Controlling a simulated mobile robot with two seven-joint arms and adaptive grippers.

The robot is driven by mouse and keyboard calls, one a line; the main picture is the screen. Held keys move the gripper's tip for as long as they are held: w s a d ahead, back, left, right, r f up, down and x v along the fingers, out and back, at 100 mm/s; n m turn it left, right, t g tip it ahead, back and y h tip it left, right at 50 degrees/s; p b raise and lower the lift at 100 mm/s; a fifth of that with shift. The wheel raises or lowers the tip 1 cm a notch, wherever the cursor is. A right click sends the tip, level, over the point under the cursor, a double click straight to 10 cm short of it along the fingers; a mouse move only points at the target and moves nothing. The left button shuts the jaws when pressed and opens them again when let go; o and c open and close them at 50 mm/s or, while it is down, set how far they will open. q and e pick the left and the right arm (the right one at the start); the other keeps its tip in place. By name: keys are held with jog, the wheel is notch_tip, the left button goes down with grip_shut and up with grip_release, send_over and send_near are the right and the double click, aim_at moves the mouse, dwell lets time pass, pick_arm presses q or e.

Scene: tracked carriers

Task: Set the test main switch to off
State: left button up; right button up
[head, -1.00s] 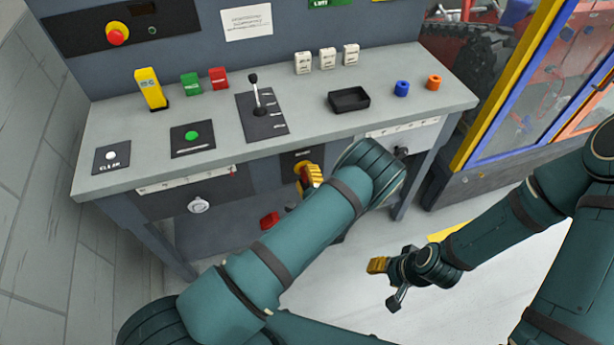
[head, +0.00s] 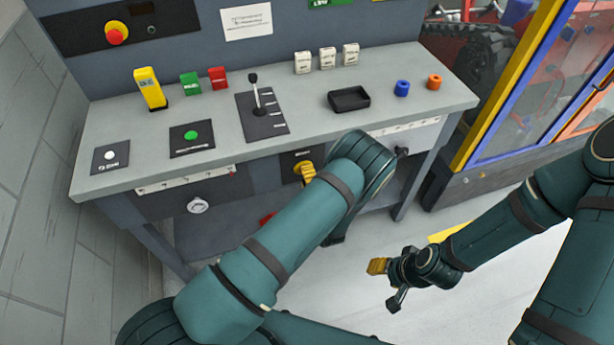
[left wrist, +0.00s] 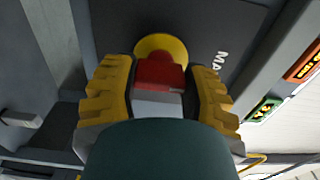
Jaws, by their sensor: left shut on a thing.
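The main switch is a red handle (left wrist: 160,72) on a round yellow disc (left wrist: 160,45), on a dark panel with partly visible lettering starting "MA". In the left wrist view the handle sits between the two yellow-padded fingers of my left gripper (left wrist: 158,95), which is shut on it. In the head view this gripper (head: 306,172) is at the dark panel (head: 291,160) below the bench top, partly hidden behind my left arm. The handle is hidden there, and its exact setting cannot be read. My right gripper (head: 387,283) is open and empty above the floor.
The bench top (head: 225,115) carries a lever (head: 256,95), a black tray (head: 349,99), a green button (head: 192,136) and several coloured blocks. A round knob (head: 197,206) is on the bench front. A yellow-and-blue framed cage (head: 510,90) stands at right.

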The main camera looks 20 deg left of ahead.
pick_arm(q)
jog(key=shift+r, duration=0.1)
jog(key=o, duration=1.2)
jog(key=shift+s, duration=0.1)
jog(key=v, duration=1.1)
jog(key=shift+s+d, duration=0.25)
